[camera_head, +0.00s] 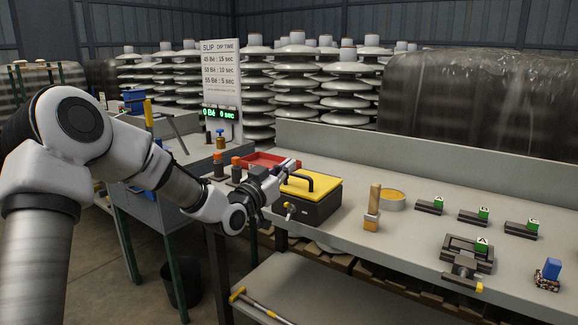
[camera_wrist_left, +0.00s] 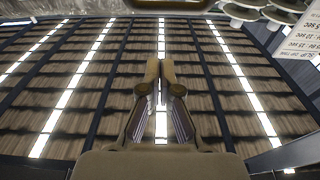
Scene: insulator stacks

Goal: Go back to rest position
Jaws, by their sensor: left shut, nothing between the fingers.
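My left arm comes in from the left in the head view. Its gripper (camera_head: 290,167) is shut and empty, raised at the left end of the grey workbench (camera_head: 335,165). It overlaps the left edge of a black box with a yellow lid (camera_head: 312,193) in the picture; I cannot tell any contact. In the left wrist view the closed fingers (camera_wrist_left: 161,75) point toward the roof (camera_wrist_left: 75,85), with nothing between them. My right gripper is not in view.
A red tray (camera_head: 268,160) lies behind the gripper. A sign (camera_head: 220,75) stands at the back. A wooden-handled brush (camera_head: 373,208), a round tin (camera_head: 391,200) and a clamp marked A (camera_head: 468,254) are on the bench. Insulator stacks (camera_head: 295,85) stand behind.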

